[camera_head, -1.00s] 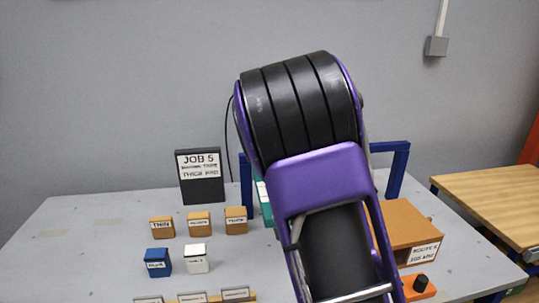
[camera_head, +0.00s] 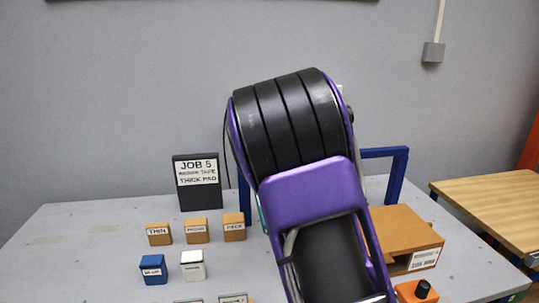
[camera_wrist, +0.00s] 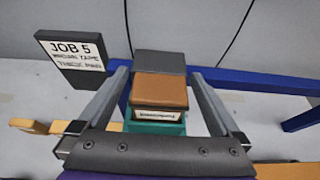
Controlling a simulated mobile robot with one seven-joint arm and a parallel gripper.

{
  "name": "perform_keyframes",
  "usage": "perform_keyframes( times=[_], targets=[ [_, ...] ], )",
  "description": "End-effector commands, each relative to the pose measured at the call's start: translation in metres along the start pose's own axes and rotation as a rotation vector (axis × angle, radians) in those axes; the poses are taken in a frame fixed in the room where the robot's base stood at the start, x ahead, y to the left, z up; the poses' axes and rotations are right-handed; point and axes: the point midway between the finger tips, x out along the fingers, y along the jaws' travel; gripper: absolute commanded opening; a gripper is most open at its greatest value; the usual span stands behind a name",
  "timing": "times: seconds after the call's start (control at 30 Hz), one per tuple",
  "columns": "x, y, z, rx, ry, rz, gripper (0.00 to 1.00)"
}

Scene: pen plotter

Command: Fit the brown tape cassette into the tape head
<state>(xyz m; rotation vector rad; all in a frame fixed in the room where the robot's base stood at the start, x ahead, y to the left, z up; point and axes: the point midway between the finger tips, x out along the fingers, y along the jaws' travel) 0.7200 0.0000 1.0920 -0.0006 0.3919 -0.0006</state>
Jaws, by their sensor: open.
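The brown tape cassette (camera_wrist: 160,90), with a white label on its near face, shows in the middle of the wrist view. It sits over a teal part (camera_wrist: 154,124) and in front of a dark grey block (camera_wrist: 160,62), which looks like part of the tape head. I cannot tell how deep it is seated. My gripper (camera_wrist: 158,73) is open, with one finger on each side of the cassette and a visible gap on both sides. In the head view my arm hides the cassette, the gripper and most of the tape head.
A JOB 5 sign (camera_head: 198,183) stands at the back. Tan labelled blocks (camera_head: 196,231), a blue block (camera_head: 153,270) and a white block (camera_head: 193,265) stand left of my arm. A blue frame (camera_head: 397,175) and an orange-brown box (camera_head: 405,235) are on the right. The table's left side is clear.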

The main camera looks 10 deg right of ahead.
Motion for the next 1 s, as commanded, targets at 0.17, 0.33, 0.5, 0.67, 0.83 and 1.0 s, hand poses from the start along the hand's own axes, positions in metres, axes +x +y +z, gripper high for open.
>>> perform_keyframes(
  times=[0.17,0.33,0.5,0.67,0.83,1.0],
  targets=[
    [-0.018,0.001,0.002,0.000,-0.002,0.002,1.00],
    [-0.049,0.002,0.001,0.001,-0.003,0.004,1.00],
    [-0.078,0.002,0.001,0.001,-0.003,0.004,1.00],
    [-0.100,0.002,0.001,0.001,-0.004,0.004,1.00],
    [-0.114,0.001,0.001,0.001,-0.003,0.001,1.00],
    [-0.120,0.000,0.000,0.001,0.001,0.002,1.00]
  ],
)
